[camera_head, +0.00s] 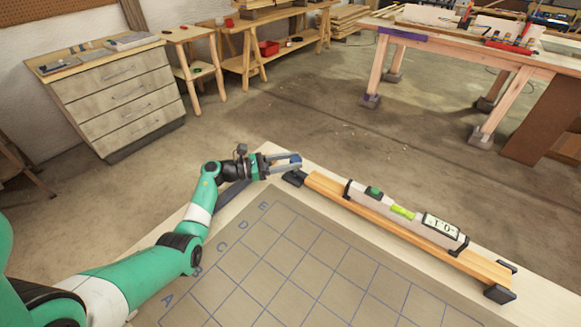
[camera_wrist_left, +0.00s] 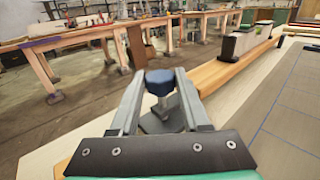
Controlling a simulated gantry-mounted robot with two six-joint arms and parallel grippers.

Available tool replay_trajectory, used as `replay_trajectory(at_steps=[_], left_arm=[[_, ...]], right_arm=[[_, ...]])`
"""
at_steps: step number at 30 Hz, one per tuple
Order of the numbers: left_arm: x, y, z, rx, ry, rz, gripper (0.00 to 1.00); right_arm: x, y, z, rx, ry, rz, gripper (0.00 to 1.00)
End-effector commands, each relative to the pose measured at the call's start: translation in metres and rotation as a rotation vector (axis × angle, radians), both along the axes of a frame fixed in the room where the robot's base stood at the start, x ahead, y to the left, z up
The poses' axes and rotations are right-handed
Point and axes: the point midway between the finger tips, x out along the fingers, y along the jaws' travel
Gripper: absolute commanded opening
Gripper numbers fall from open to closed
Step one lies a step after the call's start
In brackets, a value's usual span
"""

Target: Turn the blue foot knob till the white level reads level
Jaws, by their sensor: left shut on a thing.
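The blue foot knob (camera_head: 295,159) stands at the far left end of a wooden lath (camera_head: 325,187). In the left wrist view the knob (camera_wrist_left: 160,81) is dark blue, on a threaded stem above a dark foot. My left gripper (camera_head: 286,161) has its fingers on either side of the knob and is shut on it; it also shows in the left wrist view (camera_wrist_left: 160,80). The white level (camera_head: 405,212) lies along the lath. It has a yellow-green vial (camera_head: 402,212) and a display (camera_head: 441,226) that seems to read about 1.0. The bubble is too small to tell.
A brown mat (camera_head: 310,265) with a blue grid and letters covers the pale table (camera_head: 541,288). Black feet (camera_head: 499,293) sit at the lath's near right end. Drawers (camera_head: 115,95) and workbenches stand farther off on the floor.

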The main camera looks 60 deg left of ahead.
Motion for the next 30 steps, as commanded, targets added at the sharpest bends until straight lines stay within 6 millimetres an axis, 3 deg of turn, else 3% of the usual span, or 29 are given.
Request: replay_trajectory(at_steps=[12,13,17,26,30], left_arm=[[0.0,0.0,-0.002,0.0,0.005,-0.006,0.0],[0.0,0.0,-0.002,0.0,0.005,-0.006,0.5],[0.0,0.0,-0.001,0.001,0.004,-0.006,0.73],[-0.001,0.0,0.0,0.0,0.002,-0.006,0.76],[-0.014,0.004,0.001,-0.002,0.002,-0.003,0.76]], right_arm=[[0.0,0.0,-0.002,0.0,0.0,0.0,0.5],[0.0,0.0,-0.002,0.0,0.0,0.0,0.5],[0.0,0.0,-0.002,0.0,0.0,0.0,0.5],[0.0,0.0,-0.001,0.0,0.0,0.0,0.5],[0.0,0.0,0.004,0.0,0.0,0.0,0.5]])
